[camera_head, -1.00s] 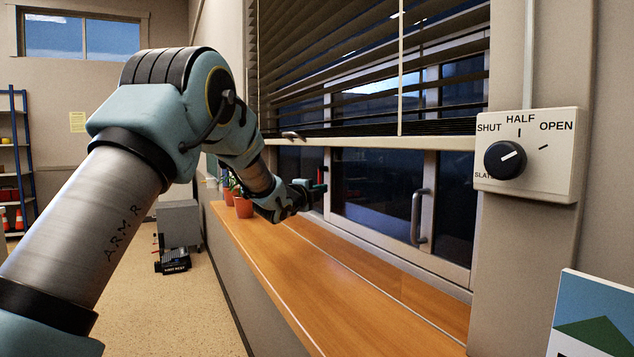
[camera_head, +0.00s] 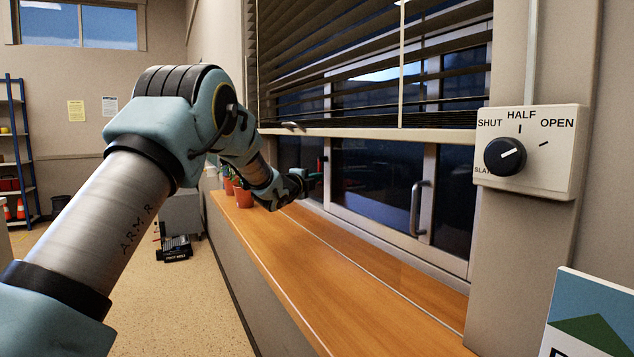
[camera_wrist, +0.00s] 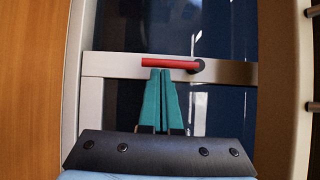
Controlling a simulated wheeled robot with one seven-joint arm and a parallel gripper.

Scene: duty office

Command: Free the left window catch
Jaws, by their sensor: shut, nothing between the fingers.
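The window catch (camera_wrist: 155,64) is a red lever lying level across a pale frame bar, with a dark pivot (camera_wrist: 198,66) at its right end. It shows small and red in the head view (camera_head: 320,164), just past my gripper (camera_head: 303,181). In the wrist view my gripper (camera_wrist: 160,72) has its two teal fingers together and empty. Their tips are right beside the lever, under its middle in the picture. I cannot tell whether they touch it.
A wooden sill (camera_head: 290,262) runs below the window, mostly bare. Potted plants (camera_head: 243,197) stand near my gripper. A grey handle (camera_head: 418,210) is on the right-hand pane. Slatted blinds (camera_head: 365,70) hang above. A dial box (camera_head: 530,153) is on the right wall.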

